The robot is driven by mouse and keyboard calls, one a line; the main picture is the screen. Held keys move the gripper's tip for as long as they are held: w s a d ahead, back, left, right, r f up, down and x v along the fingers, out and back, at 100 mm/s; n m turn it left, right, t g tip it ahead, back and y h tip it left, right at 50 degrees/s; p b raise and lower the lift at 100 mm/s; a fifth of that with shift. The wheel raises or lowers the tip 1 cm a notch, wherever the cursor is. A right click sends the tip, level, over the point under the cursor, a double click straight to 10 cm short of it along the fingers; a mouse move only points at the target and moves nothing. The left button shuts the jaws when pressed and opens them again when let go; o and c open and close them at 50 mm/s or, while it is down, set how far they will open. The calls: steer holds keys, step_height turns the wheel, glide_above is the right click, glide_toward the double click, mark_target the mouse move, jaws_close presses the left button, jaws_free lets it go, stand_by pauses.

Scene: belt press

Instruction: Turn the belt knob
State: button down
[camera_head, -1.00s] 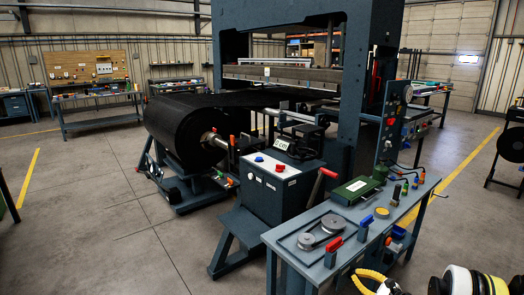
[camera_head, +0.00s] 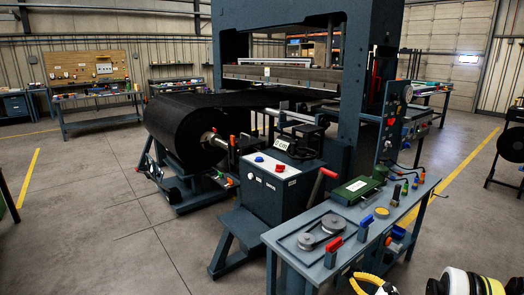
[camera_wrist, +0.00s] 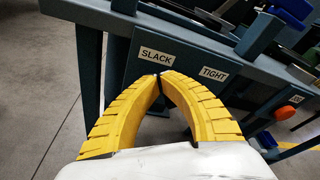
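My gripper (camera_wrist: 160,76) has two yellow ribbed fingers whose tips come together in the wrist view. They point at the blue-grey front panel (camera_wrist: 185,68) of a bench, just below and between the labels SLACK (camera_wrist: 156,56) and TIGHT (camera_wrist: 214,74). A small dark patch shows at the tips. I cannot tell whether it is part of a knob or a shadow. The belt knob itself is not clearly visible; the fingers may hide it. In the head view my gripper (camera_head: 369,279) is low in front of the bench (camera_head: 345,252), under its front edge.
An orange knob (camera_wrist: 285,113) sits on the panel to the right. On the bench top are a pulley-and-belt set (camera_head: 320,234), a red-handled tool (camera_head: 333,246), a blue-handled one (camera_head: 363,229) and a green case (camera_head: 357,189). A large press (camera_head: 345,90) stands behind. Floor at left is clear.

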steer(key=shift+a+r, duration=0.1)
steer(key=shift+s+a+r, duration=0.15)
steer(key=shift+s, duration=0.05)
steer(key=v, duration=0.4)
steer(key=f+v, duration=0.1)
steer(key=shift+s+d, duration=0.25)
steer(key=shift+d, duration=0.35)
steer(key=w+d+r, duration=0.2)
steer(key=d, duration=0.2)
steer(key=shift+a+r+x, duration=0.15)
steer(key=shift+x, duration=1)
steer(key=shift+a+r+x, duration=0.15)
steer(key=shift+a+x, duration=0.05)
steer(key=shift+x, duration=0.9)
steer(key=shift+a+r+x, duration=0.15)
steer(key=shift+x, duration=1)
steer(key=shift+s+a, duration=0.2)
steer(key=shift+s, duration=0.15)
